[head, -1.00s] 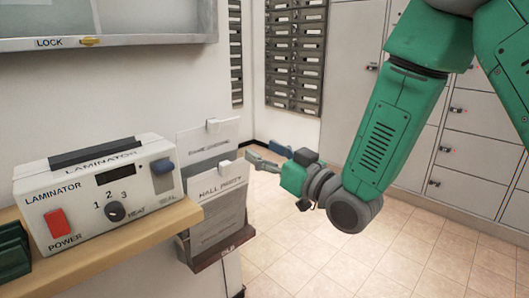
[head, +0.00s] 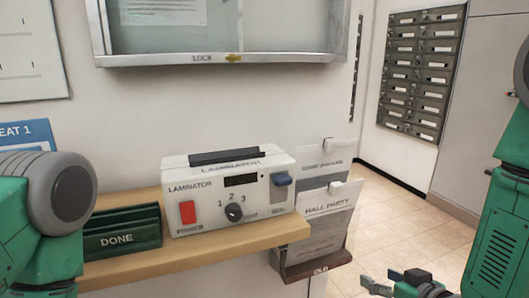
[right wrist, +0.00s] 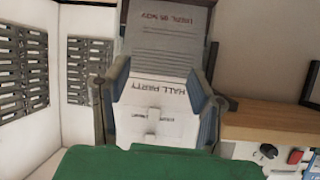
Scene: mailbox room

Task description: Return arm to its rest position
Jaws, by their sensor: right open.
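My right arm (head: 497,235) enters the head view at the right edge. My right gripper (head: 383,284) shows low at the bottom right, right of the paper rack and apart from it. In the right wrist view my right gripper (right wrist: 155,88) is open, its two grey fingers wide apart with nothing between their tips. The HALL PARTY sheet (head: 328,203) and rack show beyond the fingers. My left arm (head: 40,215) fills the lower left of the head view; its gripper is out of frame.
A laminator (head: 228,190) stands on a wooden shelf (head: 190,252). A green DONE holder (head: 122,232) is left of it. The rack (head: 318,267) labelled OLD hangs at the shelf's right end. A glass wall case (head: 225,60) is above. Tiled floor is clear at right.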

